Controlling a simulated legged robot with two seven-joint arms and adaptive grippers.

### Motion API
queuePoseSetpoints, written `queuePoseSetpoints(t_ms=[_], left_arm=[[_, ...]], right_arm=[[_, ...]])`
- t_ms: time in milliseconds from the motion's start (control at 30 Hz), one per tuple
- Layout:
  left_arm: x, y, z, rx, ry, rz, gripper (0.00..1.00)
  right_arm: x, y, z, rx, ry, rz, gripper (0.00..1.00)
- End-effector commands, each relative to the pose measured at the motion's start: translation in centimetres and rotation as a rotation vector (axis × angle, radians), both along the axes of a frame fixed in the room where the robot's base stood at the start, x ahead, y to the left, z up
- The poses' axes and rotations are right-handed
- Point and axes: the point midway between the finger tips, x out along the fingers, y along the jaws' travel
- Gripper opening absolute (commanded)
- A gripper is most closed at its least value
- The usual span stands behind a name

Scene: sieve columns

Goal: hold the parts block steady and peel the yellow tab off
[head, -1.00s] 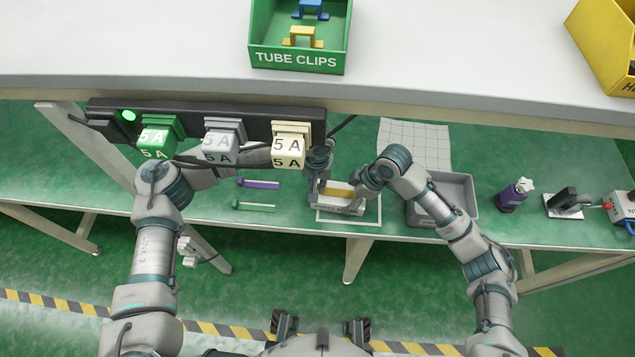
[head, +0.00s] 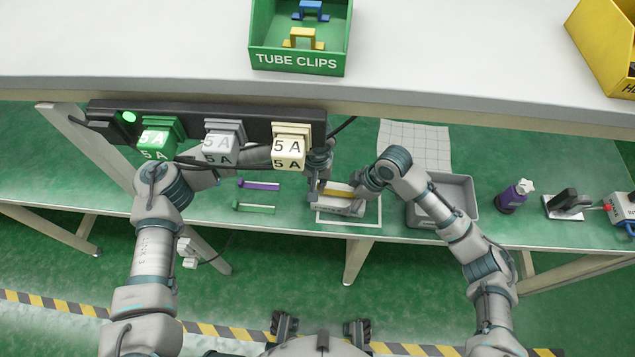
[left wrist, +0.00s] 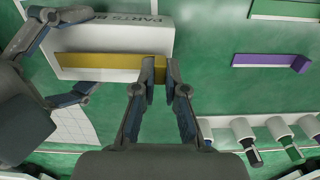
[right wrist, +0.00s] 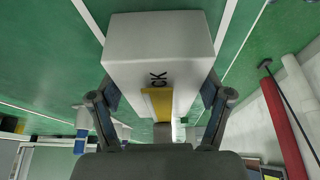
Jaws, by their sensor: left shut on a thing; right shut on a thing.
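The white parts block (head: 345,206) is at the marked outline on the green lower bench, with the yellow tab (head: 338,192) along one face. In the left wrist view, the block (left wrist: 85,40) shows part of its lettering and the yellow tab (left wrist: 100,67) runs along it to an upturned end. My left gripper (left wrist: 157,72) is shut on that end. My right gripper (right wrist: 160,100) is shut on the block, one finger on each side; the block (right wrist: 160,45) fills the space between them.
A grey tray (head: 455,195) stands right of the block. Purple and green strips (head: 258,184) lie to its left. A black rail with several "5 A" blocks (head: 220,140) hangs above the left arm. The upper shelf carries a green tube clips bin (head: 298,58).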

Motion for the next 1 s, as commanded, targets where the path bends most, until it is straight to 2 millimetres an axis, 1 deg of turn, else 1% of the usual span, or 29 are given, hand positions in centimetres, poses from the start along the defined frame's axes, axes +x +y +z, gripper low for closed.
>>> queuePoseSetpoints(t_ms=[533, 1000], left_arm=[[0.0, 0.0, 0.1, -0.001, 0.0, -0.001, 0.0], [0.0, -0.1, 2.7, -0.001, -0.001, 0.0, 0.0]], right_arm=[[0.0, 0.0, 0.0, 0.0, 0.0, 0.0, 0.38], [0.0, 0.0, 0.0, 0.0, 0.0, 0.0, 0.38]])
